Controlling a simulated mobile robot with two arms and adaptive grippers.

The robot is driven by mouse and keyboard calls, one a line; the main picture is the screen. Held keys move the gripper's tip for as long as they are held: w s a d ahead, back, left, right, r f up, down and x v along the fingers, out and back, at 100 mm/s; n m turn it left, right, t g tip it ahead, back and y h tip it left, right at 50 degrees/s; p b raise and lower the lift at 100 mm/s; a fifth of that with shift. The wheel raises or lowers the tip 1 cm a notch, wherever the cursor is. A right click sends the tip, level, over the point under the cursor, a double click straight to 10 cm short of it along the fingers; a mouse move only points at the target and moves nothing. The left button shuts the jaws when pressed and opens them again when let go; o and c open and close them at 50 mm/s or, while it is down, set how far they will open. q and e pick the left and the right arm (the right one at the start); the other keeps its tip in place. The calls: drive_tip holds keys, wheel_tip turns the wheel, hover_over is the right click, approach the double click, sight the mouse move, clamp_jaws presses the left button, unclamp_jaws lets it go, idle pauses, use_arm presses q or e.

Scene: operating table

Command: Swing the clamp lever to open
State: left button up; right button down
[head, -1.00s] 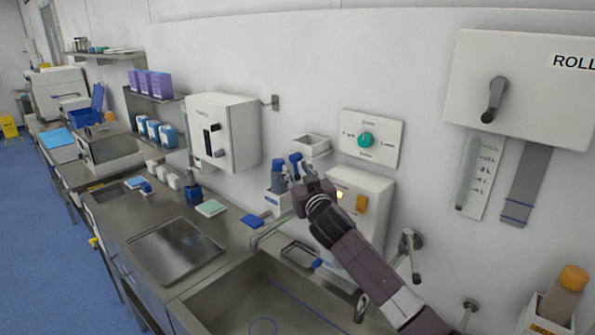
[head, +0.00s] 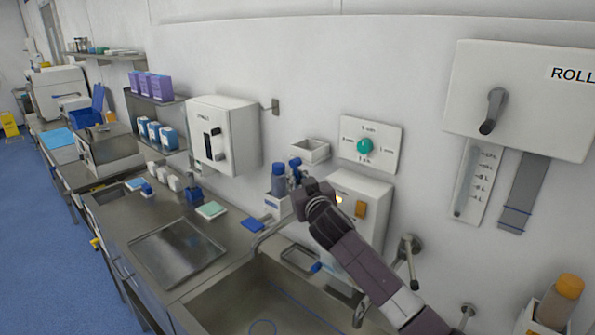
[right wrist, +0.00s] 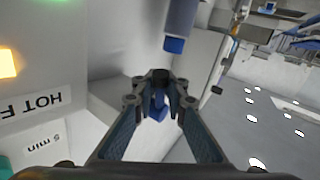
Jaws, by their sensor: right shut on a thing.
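My right gripper (head: 302,185) is at the wall behind the sink, just left of a white box with an orange switch (head: 360,209). It is shut on a small blue part (right wrist: 158,107), which shows between the fingers in the right wrist view. I take this for the clamp lever, but its shape is mostly hidden. In the head view a blue piece (head: 295,165) shows just beyond the fingertips. A bottle with a blue cap (head: 278,180) stands close left of the gripper. My left gripper is not in view.
A steel sink (head: 220,298) lies below my right arm, with a tap (head: 410,258) to its right. A plate with a green knob (head: 364,146) is on the wall above. A white box with a dark crank (head: 493,110) hangs far right.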

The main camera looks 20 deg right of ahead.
drive_tip(key=p, duration=0.1)
drive_tip(key=r+g+p, duration=0.1)
drive_tip(key=p, duration=0.1)
drive_tip(key=shift+s+d+n, duration=0.15)
drive_tip(key=shift+s+n, duration=0.05)
drive_tip(key=shift+n, duration=0.1)
drive_tip(key=shift+s+n+g+p, duration=0.1)
drive_tip(key=shift+n+g+p, duration=0.2)
drive_tip(key=shift+g+p, duration=0.35)
drive_tip(key=shift+s+d+g+p, duration=0.15)
drive_tip(key=shift+g+p, duration=0.15)
drive_tip(key=shift+g, duration=0.15)
drive_tip(key=shift+s+d+r+n+g+h, duration=0.15)
drive_tip(key=shift+n+g+h, duration=0.1)
drive_tip(key=shift+n+g, duration=0.15)
drive_tip(key=shift+s+d+r+n+g+h, duration=0.1)
drive_tip(key=shift+n+g+h, duration=0.2)
drive_tip(key=shift+g, duration=0.2)
drive_tip(key=shift+r, duration=0.1)
